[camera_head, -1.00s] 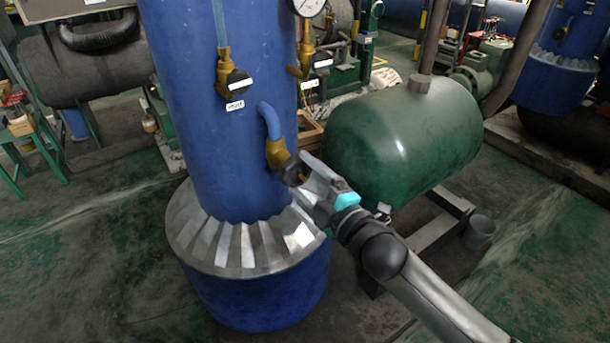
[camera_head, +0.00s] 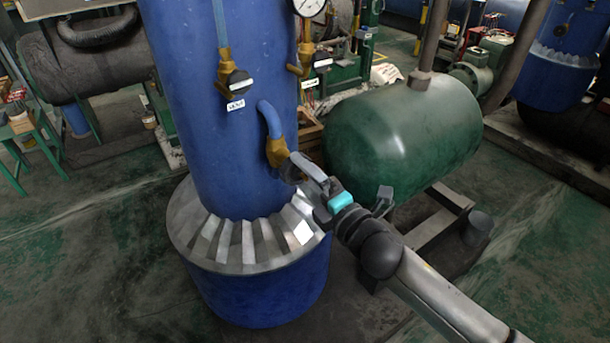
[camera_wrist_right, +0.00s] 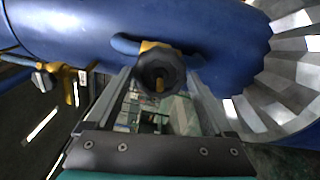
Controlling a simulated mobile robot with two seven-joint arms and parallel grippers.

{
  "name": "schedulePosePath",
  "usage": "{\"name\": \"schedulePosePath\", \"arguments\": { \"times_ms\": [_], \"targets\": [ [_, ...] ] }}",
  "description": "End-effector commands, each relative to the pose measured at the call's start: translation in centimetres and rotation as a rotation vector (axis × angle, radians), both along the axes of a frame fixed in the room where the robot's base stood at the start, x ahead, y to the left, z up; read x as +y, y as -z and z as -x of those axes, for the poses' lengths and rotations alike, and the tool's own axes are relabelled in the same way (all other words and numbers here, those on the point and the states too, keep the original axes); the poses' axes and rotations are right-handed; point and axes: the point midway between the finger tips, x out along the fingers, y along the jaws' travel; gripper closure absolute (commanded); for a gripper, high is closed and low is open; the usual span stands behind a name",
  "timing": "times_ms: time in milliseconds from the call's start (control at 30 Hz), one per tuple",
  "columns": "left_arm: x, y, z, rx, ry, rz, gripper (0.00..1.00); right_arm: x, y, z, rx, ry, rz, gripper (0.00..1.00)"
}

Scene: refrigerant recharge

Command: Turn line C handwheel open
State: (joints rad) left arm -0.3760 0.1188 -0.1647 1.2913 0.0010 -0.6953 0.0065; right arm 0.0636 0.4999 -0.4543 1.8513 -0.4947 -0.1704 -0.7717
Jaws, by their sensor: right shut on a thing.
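A dark round handwheel (camera_wrist_right: 158,72) sits on a brass valve (camera_head: 276,151) at the end of a short blue pipe (camera_head: 269,119) on the blue column. I cannot read a line C label on it. My right gripper (camera_head: 300,170) reaches it from the lower right and is shut on the handwheel. In the right wrist view the two fingers stand on either side of the wheel. In the head view the gripper hides most of the wheel. My left gripper is not in view.
The blue column (camera_head: 215,80) has a ridged metal collar (camera_head: 240,245). A green tank (camera_head: 400,140) stands close on the right. Open floor lies at the left.

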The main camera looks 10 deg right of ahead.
Motion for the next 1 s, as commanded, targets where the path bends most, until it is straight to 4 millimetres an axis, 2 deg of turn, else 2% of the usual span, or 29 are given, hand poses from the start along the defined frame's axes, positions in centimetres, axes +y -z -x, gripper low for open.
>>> {"name": "schedulePosePath", "arguments": {
  "times_ms": [133, 167, 267, 567, 1000],
  "targets": [
    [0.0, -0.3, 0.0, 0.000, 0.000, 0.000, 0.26, 0.0, -0.5, -0.1, -0.071, 0.000, 0.151, 0.80],
    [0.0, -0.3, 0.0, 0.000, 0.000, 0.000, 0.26, 0.0, -0.5, -0.1, -0.074, 0.001, 0.158, 0.12],
    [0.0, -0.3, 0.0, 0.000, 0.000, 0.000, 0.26, 0.0, -0.4, -0.1, -0.070, 0.000, 0.152, 0.01],
    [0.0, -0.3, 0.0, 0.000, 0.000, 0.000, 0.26, -0.1, -0.1, 0.3, -0.063, 0.000, 0.149, 0.00],
    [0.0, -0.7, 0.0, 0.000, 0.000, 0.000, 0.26, -2.1, 0.1, 5.1, -0.059, 0.000, 0.150, 0.00]
  ]
}}
